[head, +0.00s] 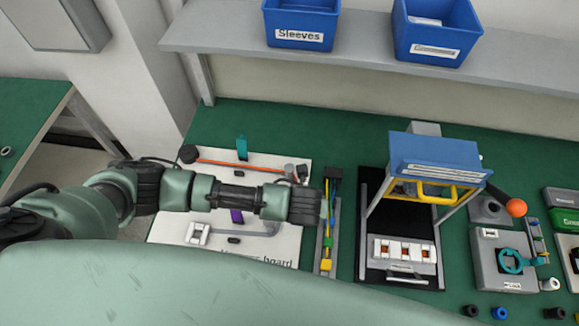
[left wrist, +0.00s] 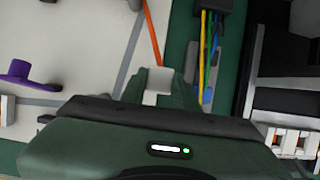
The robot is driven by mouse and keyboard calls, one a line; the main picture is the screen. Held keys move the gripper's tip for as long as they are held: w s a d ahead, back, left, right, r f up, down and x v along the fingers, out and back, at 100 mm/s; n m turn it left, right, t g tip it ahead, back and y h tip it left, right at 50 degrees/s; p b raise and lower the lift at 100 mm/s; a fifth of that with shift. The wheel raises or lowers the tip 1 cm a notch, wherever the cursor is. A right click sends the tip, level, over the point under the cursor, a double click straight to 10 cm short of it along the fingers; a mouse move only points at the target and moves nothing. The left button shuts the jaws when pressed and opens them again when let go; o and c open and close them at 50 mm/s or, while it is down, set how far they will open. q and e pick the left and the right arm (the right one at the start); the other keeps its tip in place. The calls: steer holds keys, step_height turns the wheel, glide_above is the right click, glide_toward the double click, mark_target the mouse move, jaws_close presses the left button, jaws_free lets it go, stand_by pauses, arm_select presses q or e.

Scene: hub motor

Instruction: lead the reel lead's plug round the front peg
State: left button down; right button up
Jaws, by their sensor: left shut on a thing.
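My left gripper (head: 305,206) is over the right side of the white board (head: 270,250). In the left wrist view its fingers (left wrist: 158,88) are shut on a pale grey plug (left wrist: 158,84). The orange lead (left wrist: 153,30) runs from the plug up out of that view. In the head view the orange lead (head: 240,165) stretches from the dark reel (head: 188,153) at the board's back left towards grey pegs (head: 290,170) at its back right. I cannot tell which peg is the front one; my arm hides part of the board. My right gripper is out of view.
A purple clip (head: 236,215), a teal clip (head: 241,147) and a white connector (head: 198,233) are on the board. A tray of coloured leads (head: 327,240) lies just right of my gripper. A blue-topped stand (head: 435,152) rises farther right.

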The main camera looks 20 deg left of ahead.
arm_select(q)
steer(key=s, duration=0.9)
steer(key=shift+s, duration=0.1)
steer(key=s+a, duration=0.4)
steer(key=s, duration=0.1)
steer(key=shift+s, duration=0.35)
steer(key=s+a, duration=0.1)
steer(key=a, duration=0.6)
steer(key=shift+s, duration=0.25)
